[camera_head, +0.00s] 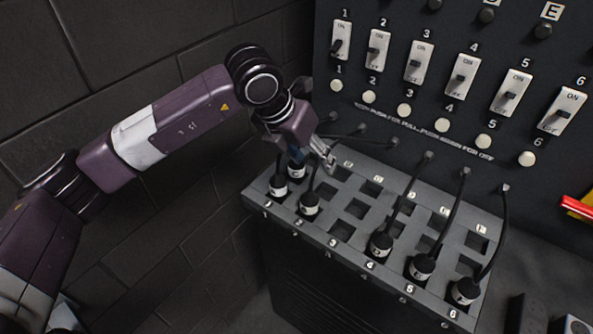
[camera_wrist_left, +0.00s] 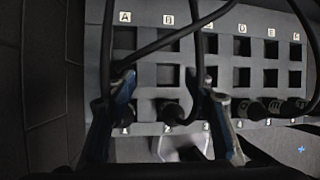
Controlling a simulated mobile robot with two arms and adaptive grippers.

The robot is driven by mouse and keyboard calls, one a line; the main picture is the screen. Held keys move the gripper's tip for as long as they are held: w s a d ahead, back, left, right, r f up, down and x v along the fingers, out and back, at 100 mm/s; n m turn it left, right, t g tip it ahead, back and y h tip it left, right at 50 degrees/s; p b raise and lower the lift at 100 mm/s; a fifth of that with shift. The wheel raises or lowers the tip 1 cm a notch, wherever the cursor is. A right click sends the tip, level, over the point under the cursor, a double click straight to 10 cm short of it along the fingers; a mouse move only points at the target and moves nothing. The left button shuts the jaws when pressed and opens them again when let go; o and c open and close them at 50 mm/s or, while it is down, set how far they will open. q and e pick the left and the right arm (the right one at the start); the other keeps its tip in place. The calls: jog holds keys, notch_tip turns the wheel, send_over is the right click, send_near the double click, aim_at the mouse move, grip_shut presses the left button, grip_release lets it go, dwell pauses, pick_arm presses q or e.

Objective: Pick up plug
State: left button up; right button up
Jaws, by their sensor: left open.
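Black plugs with white labels and cables stand in the front row of a grey socket box: plug 1 (camera_head: 278,187), plug 2 (camera_head: 309,205), plug 4 (camera_head: 381,244), plug 5 (camera_head: 421,268) and plug 6 (camera_head: 465,291). The front slot at 3 (camera_head: 341,231) is empty. My left gripper (camera_head: 313,156) is above the box's left end, just behind plugs 1 and 2. In the left wrist view its blue-grey fingers (camera_wrist_left: 163,88) are apart, with plug 2 (camera_wrist_left: 171,110) showing between them. No plug is visibly gripped. My right gripper is not in view.
The grey socket box (camera_head: 254,195) has empty slots behind the plugs. Cables (camera_head: 440,212) run from them to a dark wall panel (camera_head: 400,130) with numbered switches and white buttons. A red and yellow object (camera_head: 578,207) is at the right edge. A brick wall (camera_head: 200,205) stands left.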

aim_at(297, 170)
pick_arm(q)
jog(key=w+a+y, duration=0.2)
jog(key=w+a, duration=0.1)
jog(key=a, duration=0.2)
jog(key=shift+n+t, duration=0.3)
jog(key=shift+t, duration=0.1)
jog(key=p+x, duration=0.1)
jog(key=x, duration=0.1)
jog(key=p+x, duration=0.1)
jog(key=x, duration=0.1)
jog(key=p+x, duration=0.1)
jog(key=x, duration=0.1)
jog(key=shift+s+d+f+p, duration=0.1)
jog(key=shift+s+d+p, duration=0.15)
jog(key=shift+d+p, duration=0.1)
jog(key=shift+w+f, duration=0.15)
jog(key=shift+f, duration=0.2)
jog(key=shift+c, duration=0.5)
jog(key=c, duration=1.2)
jog(key=shift+r, duration=0.1)
